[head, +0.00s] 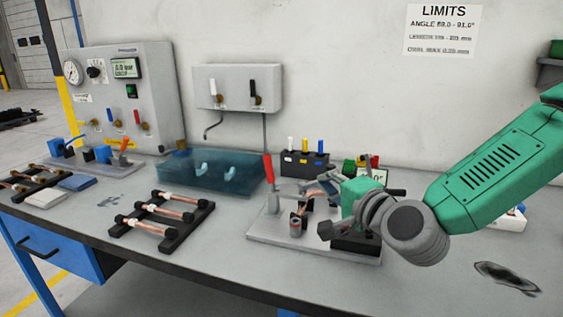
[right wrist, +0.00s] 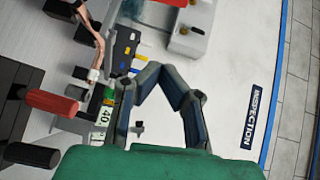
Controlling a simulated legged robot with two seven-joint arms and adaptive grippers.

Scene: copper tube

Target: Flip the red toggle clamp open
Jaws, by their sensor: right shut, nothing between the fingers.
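The red toggle clamp (head: 268,168) stands on a grey fixture plate (head: 265,228), its red handle pointing up in the head view. In the right wrist view a red handle (right wrist: 52,102) lies to the left of my fingers, apart from them. My right gripper (head: 322,184) is just right of the clamp, over the fixture, with its fingers together and empty. The fingers also show in the right wrist view (right wrist: 160,72). A bent copper tube (right wrist: 97,50) sits in the fixture. My green wrist hides part of the fixture. My left gripper is out of view.
A black rack (head: 170,243) with copper tubes stands left of the fixture. Behind are a teal translucent tank (head: 210,178) and a dark box with coloured pieces (head: 304,165). Another fixture with an orange handle (head: 125,143) is farther left. The table front between rack and fixture is clear.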

